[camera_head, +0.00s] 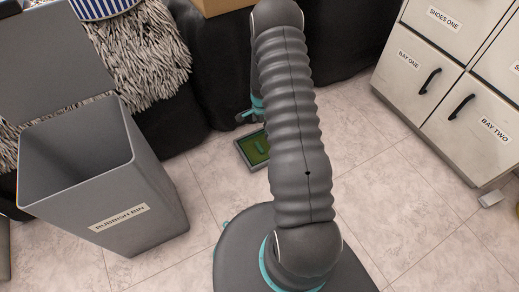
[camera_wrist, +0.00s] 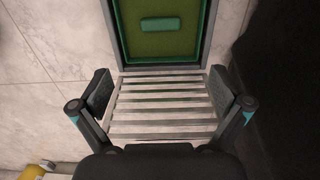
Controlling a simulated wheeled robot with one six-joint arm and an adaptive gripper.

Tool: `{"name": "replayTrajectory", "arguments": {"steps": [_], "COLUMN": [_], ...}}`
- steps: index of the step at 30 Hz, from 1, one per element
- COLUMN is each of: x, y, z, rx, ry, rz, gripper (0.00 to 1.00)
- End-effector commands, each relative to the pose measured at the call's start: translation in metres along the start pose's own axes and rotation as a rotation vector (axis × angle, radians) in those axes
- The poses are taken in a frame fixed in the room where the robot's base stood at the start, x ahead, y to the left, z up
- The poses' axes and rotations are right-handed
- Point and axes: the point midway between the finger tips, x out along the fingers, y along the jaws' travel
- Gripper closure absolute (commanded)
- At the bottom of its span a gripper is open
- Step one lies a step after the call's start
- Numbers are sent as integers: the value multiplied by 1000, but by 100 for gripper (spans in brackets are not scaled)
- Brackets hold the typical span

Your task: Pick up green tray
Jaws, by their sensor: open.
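The green tray (camera_wrist: 140,45) lies in a grey frame on the floor and has a small raised green handle (camera_wrist: 160,24) in its middle. It is at the top of the wrist view, cut off by the picture's edge. In the head view the tray (camera_head: 249,152) is partly hidden behind my arm. My gripper (camera_wrist: 160,92) is open and empty. Its two fingers stand either side of a pale slatted grate (camera_wrist: 160,104) that adjoins the frame. The handle is beyond the fingertips in the picture, not between them. In the head view my arm hides most of the gripper.
A grey rubbish bin (camera_head: 140,205) with its lid raised stands at left. Labelled white cabinets (camera_head: 440,85) stand at right. Dark draped cloth (camera_head: 345,45) is behind the tray. A yellow object (camera_wrist: 32,172) is at the wrist view's lower left. Tiled floor (camera_head: 350,125) is clear between.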

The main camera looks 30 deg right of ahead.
Motion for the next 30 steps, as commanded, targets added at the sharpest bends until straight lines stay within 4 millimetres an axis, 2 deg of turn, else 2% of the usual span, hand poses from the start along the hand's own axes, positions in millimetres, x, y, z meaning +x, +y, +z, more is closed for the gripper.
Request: {"name": "replayTrajectory", "arguments": {"steps": [6, 12, 20, 30], "x": [39, 70, 85, 128], "y": [1, 0, 0, -1], "z": [0, 1, 1, 4], "rx": [0, 0, -1, -1], "ry": [-1, -1, 0, 0], "rz": [3, 2, 0, 0], "gripper": [0, 0, 0, 0]}}
